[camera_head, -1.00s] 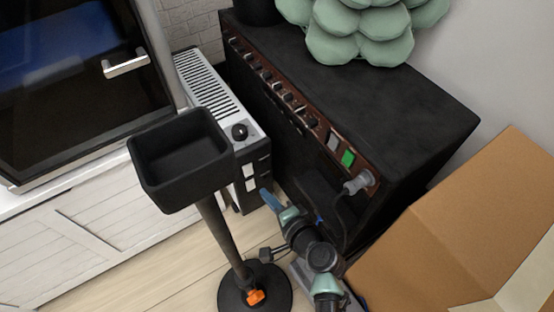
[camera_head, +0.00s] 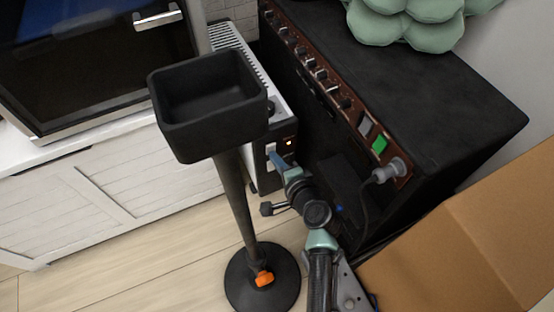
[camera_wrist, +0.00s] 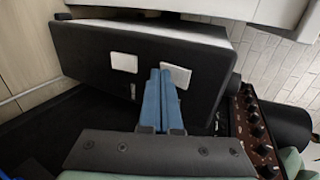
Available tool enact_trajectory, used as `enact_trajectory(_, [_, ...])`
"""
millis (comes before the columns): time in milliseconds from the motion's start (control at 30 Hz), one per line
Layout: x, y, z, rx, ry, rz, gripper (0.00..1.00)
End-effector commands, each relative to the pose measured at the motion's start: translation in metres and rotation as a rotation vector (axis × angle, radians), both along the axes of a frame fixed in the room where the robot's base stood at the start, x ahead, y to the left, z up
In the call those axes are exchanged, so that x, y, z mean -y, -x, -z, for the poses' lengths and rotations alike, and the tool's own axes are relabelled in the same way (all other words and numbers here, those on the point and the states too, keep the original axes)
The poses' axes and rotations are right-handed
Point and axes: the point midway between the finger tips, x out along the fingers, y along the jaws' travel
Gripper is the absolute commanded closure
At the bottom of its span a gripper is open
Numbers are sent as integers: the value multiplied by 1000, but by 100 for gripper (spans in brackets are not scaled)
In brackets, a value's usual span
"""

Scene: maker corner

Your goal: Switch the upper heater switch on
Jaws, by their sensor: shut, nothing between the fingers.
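The heater (camera_head: 262,130) is a narrow black-and-white unit with slots on top and a dark end panel. The lower switch (camera_head: 269,178) is another white rocker below. In the wrist view the upper switch (camera_wrist: 180,75) is at the right, partly covered by my fingers, and the lower switch (camera_wrist: 124,62) is clear at the left. My gripper (camera_wrist: 160,72) is shut and empty, its blue fingertips (camera_head: 275,157) at the upper switch. I cannot tell whether they touch it.
A black tray on a stand (camera_head: 208,100) rises left of my arm, in front of the heater. A black amplifier (camera_head: 420,115) with knobs and a plugged cable stands to the right. A cardboard box (camera_head: 470,240) is at lower right. Floor is clear at lower left.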

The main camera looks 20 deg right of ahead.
Motion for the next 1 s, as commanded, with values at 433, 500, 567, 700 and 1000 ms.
enact_trajectory(433, [0, -1, -13, 4, 2, 0, 100])
enact_trajectory(500, [0, -1, -17, 5, 2, 0, 100])
enact_trajectory(567, [0, -1, -19, 5, 2, 1, 100])
enact_trajectory(700, [0, -2, -19, 6, 2, 1, 100])
enact_trajectory(1000, [0, -1, -20, 5, 3, 0, 100])
